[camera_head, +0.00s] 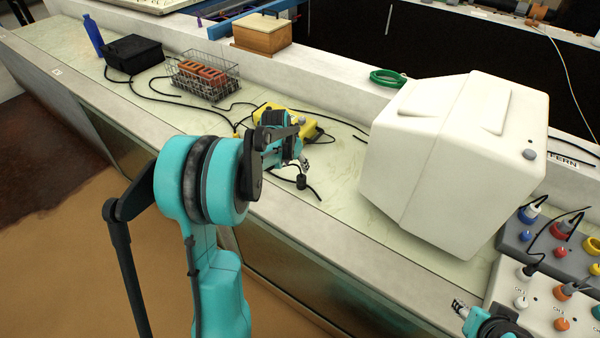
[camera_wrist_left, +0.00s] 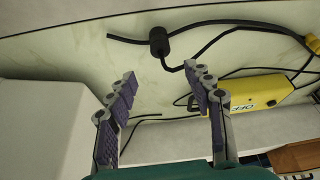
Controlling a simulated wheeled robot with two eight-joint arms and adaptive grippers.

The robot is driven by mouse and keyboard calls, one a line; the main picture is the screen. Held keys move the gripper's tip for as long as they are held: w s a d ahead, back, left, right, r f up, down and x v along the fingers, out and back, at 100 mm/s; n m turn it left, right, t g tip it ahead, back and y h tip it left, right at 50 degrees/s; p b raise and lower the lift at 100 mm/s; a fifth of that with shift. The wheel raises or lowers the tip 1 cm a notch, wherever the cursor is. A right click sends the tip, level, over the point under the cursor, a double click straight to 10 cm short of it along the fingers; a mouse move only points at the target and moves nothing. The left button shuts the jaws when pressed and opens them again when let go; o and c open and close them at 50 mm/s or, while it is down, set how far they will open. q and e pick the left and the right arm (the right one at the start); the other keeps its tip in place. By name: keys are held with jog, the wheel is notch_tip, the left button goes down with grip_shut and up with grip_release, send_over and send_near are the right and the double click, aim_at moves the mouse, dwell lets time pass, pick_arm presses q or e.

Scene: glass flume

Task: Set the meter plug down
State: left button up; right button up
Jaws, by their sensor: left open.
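A small black cylindrical piece on a black cable, apparently the meter plug (camera_head: 301,182), rests on the pale bench top; it also shows in the left wrist view (camera_wrist_left: 158,42). My left gripper (camera_head: 300,163) is open and empty, just behind the plug in the head view. In the left wrist view its two fingers (camera_wrist_left: 162,76) are spread apart and the plug lies beyond their tips, not between them. A yellow box marked OFF (camera_wrist_left: 258,92) lies close by; in the head view my left arm partly hides this yellow box (camera_head: 310,126). My right gripper (camera_head: 462,309) is at the lower right; its jaw state is unclear.
A large white housing (camera_head: 450,150) stands right of the plug. A wire basket with orange blocks (camera_head: 203,76), a black box (camera_head: 134,54) and a blue bottle (camera_head: 93,35) stand at the left. Loose black cables cross the bench. Connector panels (camera_head: 540,300) lie at lower right.

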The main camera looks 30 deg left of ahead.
pick_arm(q)
jog(key=s+d+r+t, duration=0.1)
jog(key=s+d+r, duration=0.4)
jog(key=s+d, duration=0.3)
jog(key=s+d+r+t, duration=0.1)
jog(key=s+d+r, duration=0.4)
jog(key=s+d, duration=0.35)
jog(key=s+d+f, duration=0.2)
jog(key=s+d, duration=0.2)
jog(key=s, duration=0.3)
jog(key=shift+s+d+t, duration=0.3)
jog(key=shift+s+d, duration=0.05)
jog(key=shift+s, duration=0.05)
